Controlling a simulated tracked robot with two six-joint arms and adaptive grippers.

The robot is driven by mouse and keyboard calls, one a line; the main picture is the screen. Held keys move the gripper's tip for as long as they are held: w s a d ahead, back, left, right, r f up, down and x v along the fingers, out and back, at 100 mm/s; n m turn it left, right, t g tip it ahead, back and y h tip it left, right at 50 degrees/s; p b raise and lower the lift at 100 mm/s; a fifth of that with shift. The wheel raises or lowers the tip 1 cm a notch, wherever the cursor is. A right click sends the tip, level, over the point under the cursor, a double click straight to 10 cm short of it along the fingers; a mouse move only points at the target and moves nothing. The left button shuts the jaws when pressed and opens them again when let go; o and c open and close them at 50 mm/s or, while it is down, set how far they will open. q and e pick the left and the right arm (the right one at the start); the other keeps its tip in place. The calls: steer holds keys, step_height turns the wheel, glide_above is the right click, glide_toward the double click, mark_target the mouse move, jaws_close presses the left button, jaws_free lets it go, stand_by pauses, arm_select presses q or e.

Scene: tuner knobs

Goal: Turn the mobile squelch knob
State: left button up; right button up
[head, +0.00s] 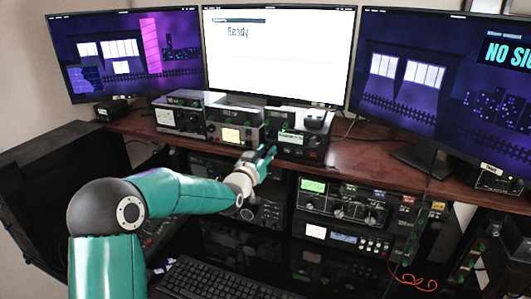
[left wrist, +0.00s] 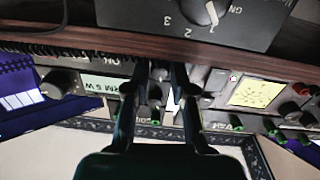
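A small black radio (head: 299,142) with a lit green display stands on the desk shelf under the middle monitor. Its lit display (left wrist: 104,84) and a round knob (left wrist: 57,84) show upside down in the left wrist view. Small dark knobs (left wrist: 157,74) show between my fingertips in that view. I cannot read which is the mobile squelch knob. My left gripper (head: 266,152) is just in front of and left of the radio. It also shows in the left wrist view (left wrist: 160,70), fingers apart, with nothing clearly held. Contact with a knob cannot be told. My right gripper is not in view.
A unit with a yellow meter (head: 231,135) stands left of the radio, and another meter unit (head: 179,116) further left. A radio rack (head: 342,203) lies below the wooden shelf (head: 390,165). A keyboard (head: 225,282) is in front, and three monitors stand behind.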

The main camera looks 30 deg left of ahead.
arm_select(q)
jaws_close()
steer(key=shift+f+b, duration=0.1)
steer(key=shift+b, duration=0.2)
steer(key=m+b, duration=0.3)
steer(key=b, duration=0.2)
steer(key=shift+f, duration=0.15)
steer(key=shift+r+m+b, duration=0.2)
steer(key=shift+m+b, duration=0.15)
steer(key=shift+m, duration=0.45)
steer(key=shift+r, duration=0.1)
steer(key=o, duration=0.6)
jaws_free()
steer(key=shift+s, duration=0.1)
